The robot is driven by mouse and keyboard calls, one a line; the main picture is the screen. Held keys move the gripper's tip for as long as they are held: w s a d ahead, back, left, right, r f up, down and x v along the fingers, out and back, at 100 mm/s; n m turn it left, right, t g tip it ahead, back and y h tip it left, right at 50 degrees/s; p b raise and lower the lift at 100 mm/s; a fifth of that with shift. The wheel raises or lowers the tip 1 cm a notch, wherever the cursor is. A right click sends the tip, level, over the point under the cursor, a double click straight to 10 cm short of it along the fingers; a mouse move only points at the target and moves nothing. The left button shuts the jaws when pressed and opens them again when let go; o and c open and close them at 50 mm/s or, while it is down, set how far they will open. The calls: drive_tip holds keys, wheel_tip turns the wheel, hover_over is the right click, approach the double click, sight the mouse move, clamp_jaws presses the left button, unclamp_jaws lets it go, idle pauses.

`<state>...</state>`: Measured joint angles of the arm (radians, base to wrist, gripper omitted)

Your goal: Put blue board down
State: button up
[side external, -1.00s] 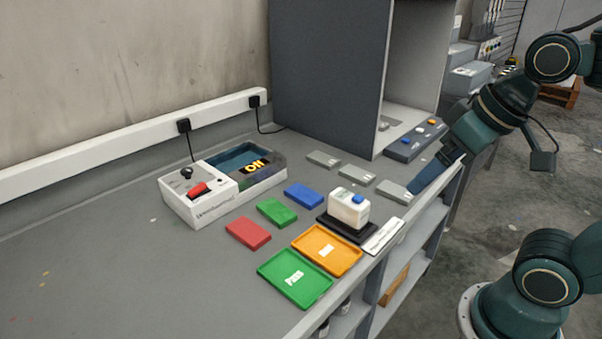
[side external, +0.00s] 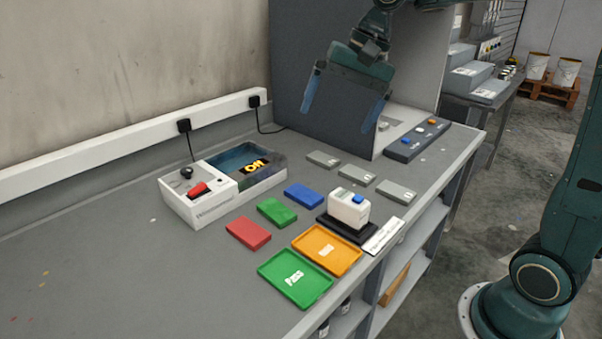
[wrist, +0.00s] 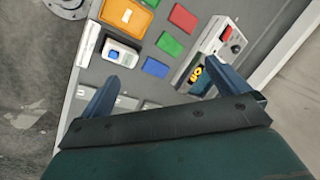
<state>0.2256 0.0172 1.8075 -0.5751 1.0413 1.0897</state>
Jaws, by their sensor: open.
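The blue board (side external: 304,196) lies flat on the grey bench, behind the green board (side external: 276,212) and the red board (side external: 248,233) in a slanting row. In the wrist view the blue board (wrist: 155,68) shows between my fingers, some way off. My gripper (side external: 340,110) is open and empty, high above the bench in front of the grey booth. Its two blue fingers are spread wide and also show in the wrist view (wrist: 170,84). Nothing touches the blue board.
A white box with a red switch (side external: 199,192) and a dark bay marked ON stands left. Green (side external: 295,292) and orange (side external: 340,262) trays lie in front. Several grey blocks (side external: 356,175) lie behind. The bench's left front is clear.

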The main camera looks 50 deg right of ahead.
drive_tip(key=w+d+f+m+g+y, duration=0.2)
drive_tip(key=w+d+f+m+g, duration=0.1)
drive_tip(key=w+d+f+m, duration=0.6)
drive_tip(key=w+d+f, duration=0.3)
drive_tip(key=w+f, duration=0.2)
drive_tip(key=shift+d+f, duration=0.2)
drive_tip(key=shift+f, duration=0.2)
drive_tip(key=shift+a+f, duration=0.1)
drive_tip(key=shift+f, duration=0.05)
hover_over(305, 192)
drive_tip(key=d, duration=0.3)
drive_tip(key=shift+s+a+f, duration=0.1)
drive_tip(key=shift+a+f, duration=0.05)
drive_tip(key=shift+f, duration=1.8)
drive_tip(key=shift+a+f, duration=0.1)
drive_tip(key=shift+f, duration=1.8)
drive_tip(key=shift+f, duration=0.1)
drive_tip(key=shift+x, duration=2.45)
drive_tip(key=shift+c, duration=0.2)
